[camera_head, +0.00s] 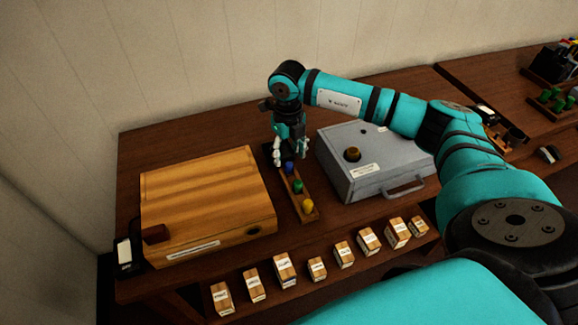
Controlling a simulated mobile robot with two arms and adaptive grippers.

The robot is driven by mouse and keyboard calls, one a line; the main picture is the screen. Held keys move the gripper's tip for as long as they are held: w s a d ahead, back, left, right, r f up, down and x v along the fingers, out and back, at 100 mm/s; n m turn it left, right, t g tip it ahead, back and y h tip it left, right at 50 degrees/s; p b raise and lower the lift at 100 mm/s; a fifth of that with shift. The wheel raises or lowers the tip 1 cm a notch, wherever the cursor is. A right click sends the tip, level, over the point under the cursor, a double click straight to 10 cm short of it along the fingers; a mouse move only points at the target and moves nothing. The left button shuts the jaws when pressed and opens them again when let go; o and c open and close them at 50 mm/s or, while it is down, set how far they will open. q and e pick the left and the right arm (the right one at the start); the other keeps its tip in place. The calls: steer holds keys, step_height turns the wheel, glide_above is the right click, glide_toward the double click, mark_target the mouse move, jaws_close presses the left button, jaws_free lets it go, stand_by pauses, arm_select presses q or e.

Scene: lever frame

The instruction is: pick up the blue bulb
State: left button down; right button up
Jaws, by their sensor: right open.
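The blue bulb (289,168) stands at the far visible part of a narrow wooden strip (308,216) on the table, in line with a green bulb (297,186) and a yellow bulb (307,204). My right gripper (288,158) points down just above the blue bulb, its open fingers close to it. I cannot tell whether the fingers touch the bulb. The gripper hides the far end of the strip. My left gripper is not in view.
A wooden box (208,200) stands left of the strip, and a grey metal case (365,165) with a handle stands close on its right. Several small labelled wooden blocks (285,270) line the front. A second table (500,72) with more objects is at the right.

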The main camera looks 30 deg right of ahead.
mark_target(289, 164)
step_height(289, 164, down, 4)
steer(key=shift+d+f+p, duration=0.15)
steer(key=shift+f+p, duration=0.1)
steer(key=shift+p, duration=0.7)
steer(key=shift+f, duration=0.3)
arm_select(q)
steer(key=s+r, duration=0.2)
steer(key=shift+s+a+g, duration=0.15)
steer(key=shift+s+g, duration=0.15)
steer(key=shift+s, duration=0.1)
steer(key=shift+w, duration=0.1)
arm_select(e)
steer(key=shift+c, duration=0.4)
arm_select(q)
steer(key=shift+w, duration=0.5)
arm_select(e)
steer(key=c, duration=0.9)
